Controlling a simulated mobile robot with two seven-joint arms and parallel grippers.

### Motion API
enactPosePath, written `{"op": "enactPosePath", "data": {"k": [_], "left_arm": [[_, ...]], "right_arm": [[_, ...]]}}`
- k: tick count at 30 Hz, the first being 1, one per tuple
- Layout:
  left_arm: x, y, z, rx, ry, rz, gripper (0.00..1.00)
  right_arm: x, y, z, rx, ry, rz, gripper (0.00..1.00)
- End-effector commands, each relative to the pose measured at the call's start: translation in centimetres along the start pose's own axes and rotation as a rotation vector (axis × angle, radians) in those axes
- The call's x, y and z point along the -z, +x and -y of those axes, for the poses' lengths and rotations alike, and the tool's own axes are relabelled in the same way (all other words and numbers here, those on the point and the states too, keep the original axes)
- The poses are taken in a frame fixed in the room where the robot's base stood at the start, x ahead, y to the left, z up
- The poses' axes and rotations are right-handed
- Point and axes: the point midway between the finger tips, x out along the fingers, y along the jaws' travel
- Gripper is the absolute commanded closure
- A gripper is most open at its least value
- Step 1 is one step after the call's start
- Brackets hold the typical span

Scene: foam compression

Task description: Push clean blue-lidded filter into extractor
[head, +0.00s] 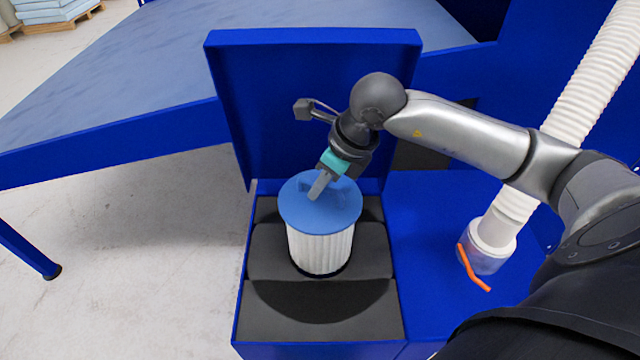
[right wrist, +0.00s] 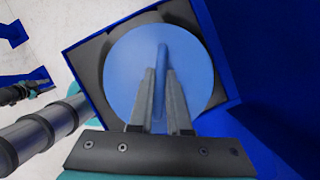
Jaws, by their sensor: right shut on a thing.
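The filter (head: 322,248) has white pleated sides and a round blue lid (head: 345,208). It stands about upright in the recess of dark grey foam (head: 325,300) inside the open blue extractor box (head: 240,300). My right gripper (head: 318,190) comes down from above and is shut on the raised handle of the lid. In the right wrist view the two fingers (right wrist: 160,100) lie on either side of the blue handle (right wrist: 162,60), with the lid filling the middle. My left gripper is not in the head view.
The box's blue cover (head: 310,85) stands open behind the filter. A white ribbed hose (head: 590,85) with an orange lever (head: 472,270) stands on the blue surface at right. A blue-framed table (head: 150,75) is at the back left. The floor at left is clear.

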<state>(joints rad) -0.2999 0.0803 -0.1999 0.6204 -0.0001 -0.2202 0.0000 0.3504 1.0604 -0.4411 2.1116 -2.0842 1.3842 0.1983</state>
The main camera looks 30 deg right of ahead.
Motion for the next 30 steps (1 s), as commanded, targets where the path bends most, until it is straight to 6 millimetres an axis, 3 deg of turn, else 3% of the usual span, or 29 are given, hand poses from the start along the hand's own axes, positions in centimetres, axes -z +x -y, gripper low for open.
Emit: {"op": "enactPosePath", "data": {"k": [11, 30], "left_arm": [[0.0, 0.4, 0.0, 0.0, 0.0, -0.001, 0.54], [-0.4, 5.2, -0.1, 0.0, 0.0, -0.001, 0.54]], "right_arm": [[0.0, 0.2, 0.0, 0.001, -0.001, 0.003, 1.0], [2.0, 4.8, 0.0, 0.001, 0.0, 0.003, 1.0]]}}
